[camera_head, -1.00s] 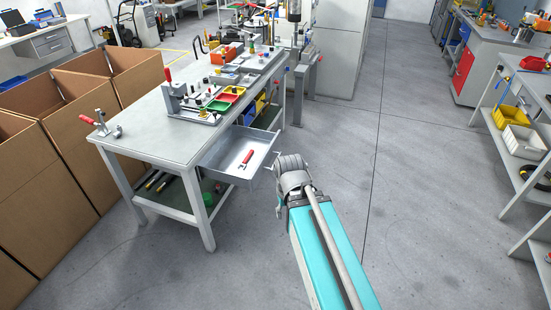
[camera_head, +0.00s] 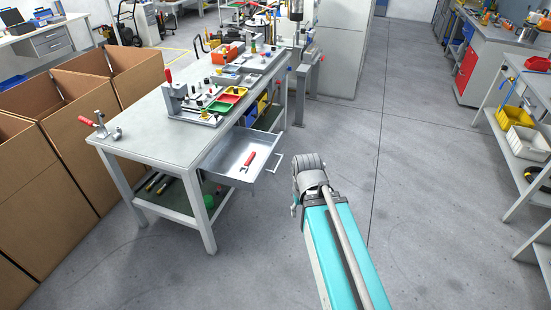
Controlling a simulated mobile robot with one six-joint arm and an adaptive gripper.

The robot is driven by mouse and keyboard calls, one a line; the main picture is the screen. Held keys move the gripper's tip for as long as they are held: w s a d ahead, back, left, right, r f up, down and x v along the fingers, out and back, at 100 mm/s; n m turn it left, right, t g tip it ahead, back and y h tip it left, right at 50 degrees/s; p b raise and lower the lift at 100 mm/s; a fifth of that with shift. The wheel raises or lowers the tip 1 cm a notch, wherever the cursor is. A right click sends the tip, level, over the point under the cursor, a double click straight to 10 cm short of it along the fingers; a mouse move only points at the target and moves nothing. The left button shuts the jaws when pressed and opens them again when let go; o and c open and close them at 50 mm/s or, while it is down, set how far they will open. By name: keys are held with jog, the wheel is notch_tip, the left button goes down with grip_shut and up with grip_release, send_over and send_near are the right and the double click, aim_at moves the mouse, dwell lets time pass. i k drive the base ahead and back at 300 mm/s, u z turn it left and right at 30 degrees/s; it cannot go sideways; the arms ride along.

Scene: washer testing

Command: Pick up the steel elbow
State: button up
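I cannot make out a steel elbow with certainty. A small grey metal piece with a red handle (camera_head: 101,126) stands on the near left corner of the workbench (camera_head: 150,130); it is too small to tell whether an elbow is part of it. My arm reaches up from the bottom right of the view, with its grey joint (camera_head: 310,174) over the floor, right of the open drawer. My gripper (camera_head: 294,204) is mostly hidden behind the arm; only a small grey part shows at its left side. Its fingers cannot be made out.
The open drawer (camera_head: 223,160) juts out from the bench and holds a red-handled tool (camera_head: 248,161). Fixtures and coloured trays (camera_head: 230,97) fill the bench's far half. Cardboard boxes (camera_head: 80,150) stand at left, a shelf rack (camera_head: 525,145) at right. The floor between is clear.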

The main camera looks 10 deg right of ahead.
aim_at(115, 137)
jog(key=z, duration=0.05)
jog(key=i, duration=0.95)
jog(key=u, duration=1.15)
jog(key=i, duration=0.9)
jog(key=z, duration=0.15)
